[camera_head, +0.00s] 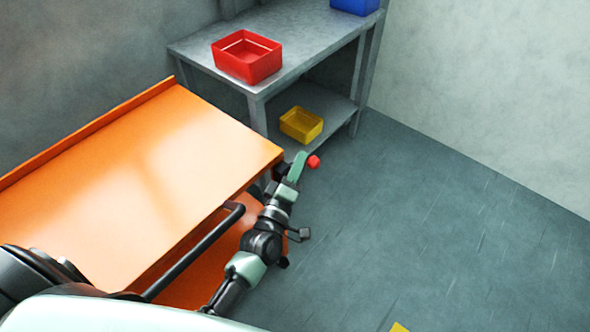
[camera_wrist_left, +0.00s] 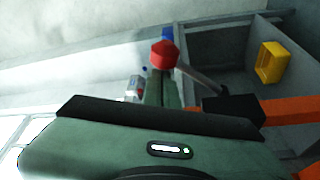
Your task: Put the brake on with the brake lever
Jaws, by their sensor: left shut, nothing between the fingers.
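The brake lever is a grey rod (camera_wrist_left: 203,80) with a red knob (camera_head: 313,161) at its end; the knob also shows in the left wrist view (camera_wrist_left: 164,53). The rod runs from a black block (camera_wrist_left: 232,108) at the corner of the orange cart (camera_head: 150,170). In the head view my left gripper (camera_head: 299,163) is shut and empty, with its pale green fingers just left of the knob. In the left wrist view the fingers (camera_wrist_left: 162,90) point at the knob. I cannot tell whether they touch. The rod is mostly hidden in the head view.
A grey shelf table (camera_head: 200,47) stands behind the cart, with a red bin (camera_head: 247,57) and blue bin (camera_head: 355,5) on top and a yellow bin (camera_head: 301,125) below. A black push handle (camera_head: 195,252) runs along the cart's near side.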

